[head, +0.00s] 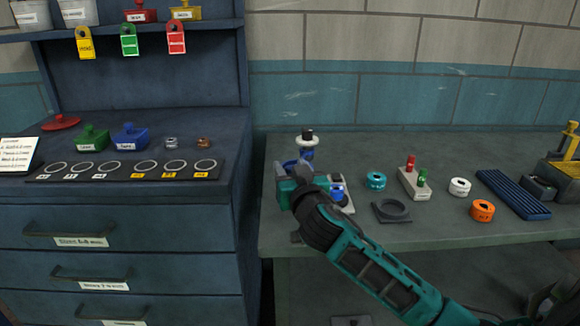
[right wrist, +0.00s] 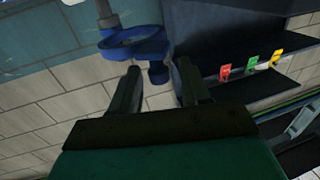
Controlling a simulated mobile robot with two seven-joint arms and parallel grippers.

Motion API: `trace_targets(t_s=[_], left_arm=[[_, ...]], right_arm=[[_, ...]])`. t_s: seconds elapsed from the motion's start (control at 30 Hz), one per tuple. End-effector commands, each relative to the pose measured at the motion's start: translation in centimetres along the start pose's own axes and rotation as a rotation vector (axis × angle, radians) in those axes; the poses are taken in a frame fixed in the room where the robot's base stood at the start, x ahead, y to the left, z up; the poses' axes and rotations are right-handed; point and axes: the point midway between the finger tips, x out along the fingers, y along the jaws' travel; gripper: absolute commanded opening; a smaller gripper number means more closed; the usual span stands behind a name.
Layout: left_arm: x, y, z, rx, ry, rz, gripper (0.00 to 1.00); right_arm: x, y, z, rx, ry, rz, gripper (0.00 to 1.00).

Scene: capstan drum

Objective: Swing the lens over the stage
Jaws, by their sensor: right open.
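A blue ring-shaped lens holder (right wrist: 132,43) shows at the upper left of the right wrist view, with a grey post (right wrist: 105,14) beside it. In the head view a blue part of it (head: 294,163) shows just behind my right gripper (head: 284,188). In the right wrist view the fingers of this gripper (right wrist: 160,74) are apart, with a small blue knob (right wrist: 158,73) seen between their tips; contact cannot be told. A pale base plate (head: 347,207), perhaps the stage, is partly hidden by my right gripper, with a blue piece (head: 337,193) on it. My left gripper is not in view.
A blue cabinet (head: 120,215) stands left of the bench.

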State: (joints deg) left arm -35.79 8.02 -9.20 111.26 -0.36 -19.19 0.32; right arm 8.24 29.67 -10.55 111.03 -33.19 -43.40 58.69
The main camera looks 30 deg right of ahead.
Motion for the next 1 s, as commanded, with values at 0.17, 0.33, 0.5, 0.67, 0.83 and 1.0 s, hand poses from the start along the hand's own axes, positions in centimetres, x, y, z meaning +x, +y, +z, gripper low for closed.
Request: trace_targets(t_s=[0.17,0.33,0.5,0.67,0.83,1.0], left_arm=[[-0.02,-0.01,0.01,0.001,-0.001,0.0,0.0],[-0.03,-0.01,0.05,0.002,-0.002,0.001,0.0],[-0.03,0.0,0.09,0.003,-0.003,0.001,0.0],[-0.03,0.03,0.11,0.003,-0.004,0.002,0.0],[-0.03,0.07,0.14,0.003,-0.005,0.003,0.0],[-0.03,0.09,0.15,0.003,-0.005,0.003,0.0]], right_arm=[[0.9,0.03,-0.06,0.0,0.001,0.0,0.46],[0.97,0.03,-0.01,0.0,0.0,0.0,0.46],[0.95,0.02,-0.01,0.0,0.0,0.0,0.38],[0.94,0.02,-0.01,0.0,0.0,0.0,0.23],[0.93,0.02,-0.01,0.0,0.0,0.0,0.07],[0.93,0.02,-0.01,0.0,0.0,0.0,0.0]])
